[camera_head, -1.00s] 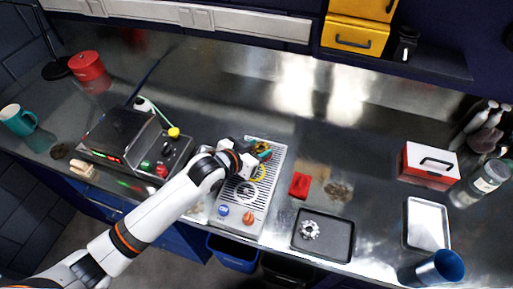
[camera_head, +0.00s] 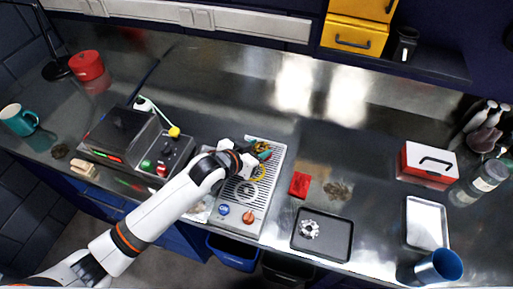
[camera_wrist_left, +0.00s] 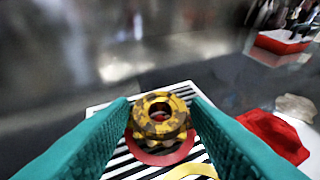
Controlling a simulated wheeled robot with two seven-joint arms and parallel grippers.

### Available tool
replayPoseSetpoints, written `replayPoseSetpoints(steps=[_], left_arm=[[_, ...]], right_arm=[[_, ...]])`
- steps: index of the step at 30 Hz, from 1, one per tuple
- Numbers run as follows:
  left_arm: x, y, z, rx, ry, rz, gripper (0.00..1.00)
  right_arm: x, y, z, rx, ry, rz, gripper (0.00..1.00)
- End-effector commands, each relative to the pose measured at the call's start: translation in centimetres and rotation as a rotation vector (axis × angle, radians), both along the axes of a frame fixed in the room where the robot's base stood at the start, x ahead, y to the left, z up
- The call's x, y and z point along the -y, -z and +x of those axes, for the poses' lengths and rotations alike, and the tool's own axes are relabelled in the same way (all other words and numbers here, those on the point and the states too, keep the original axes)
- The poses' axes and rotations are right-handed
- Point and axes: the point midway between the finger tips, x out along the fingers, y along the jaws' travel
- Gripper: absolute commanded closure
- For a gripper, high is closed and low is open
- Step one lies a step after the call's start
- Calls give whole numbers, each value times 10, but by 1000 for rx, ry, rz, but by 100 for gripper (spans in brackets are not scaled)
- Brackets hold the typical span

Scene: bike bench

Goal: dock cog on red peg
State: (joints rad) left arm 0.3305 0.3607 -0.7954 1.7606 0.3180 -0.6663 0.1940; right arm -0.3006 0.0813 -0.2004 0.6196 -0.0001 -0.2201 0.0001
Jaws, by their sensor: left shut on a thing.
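A worn yellow-brown cog (camera_wrist_left: 160,126) sits between the teal fingers of my left gripper (camera_wrist_left: 161,108), which is shut on it. The cog also shows at the gripper in the head view (camera_head: 262,146). Below it in the wrist view is a red ring (camera_wrist_left: 160,156) on a striped board (camera_wrist_left: 116,166). A bit of red shows in the cog's hole; the red peg itself is mostly hidden. I cannot tell whether the cog is around the peg or above it. The board (camera_head: 236,194) also shows in the head view. My right gripper is out of view.
A yellow ring (camera_wrist_left: 190,172) lies nearer on the board. A red block (camera_head: 299,184) and a dark tray (camera_head: 309,249) holding a silver cog (camera_head: 309,229) are to the right. A dark control box (camera_head: 120,140) stands left of the arm.

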Motion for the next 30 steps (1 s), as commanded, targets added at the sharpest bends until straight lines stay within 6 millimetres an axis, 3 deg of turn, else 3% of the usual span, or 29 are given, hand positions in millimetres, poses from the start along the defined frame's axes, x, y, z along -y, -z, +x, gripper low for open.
replayPoseSetpoints(steps=[15, 16, 17, 25, 30], left_arm=[[0, 11, 0, 1, 0, -1, 81], [0, 10, 0, 1, 0, -1, 52], [0, 10, 0, 1, 0, -1, 48], [0, 10, 0, -1, 0, 1, 48], [-6, 3, -7, -2, 0, 1, 48]], right_arm=[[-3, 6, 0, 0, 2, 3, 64], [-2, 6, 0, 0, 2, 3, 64], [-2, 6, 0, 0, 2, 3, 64], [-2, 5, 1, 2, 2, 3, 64], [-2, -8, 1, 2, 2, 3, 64]])
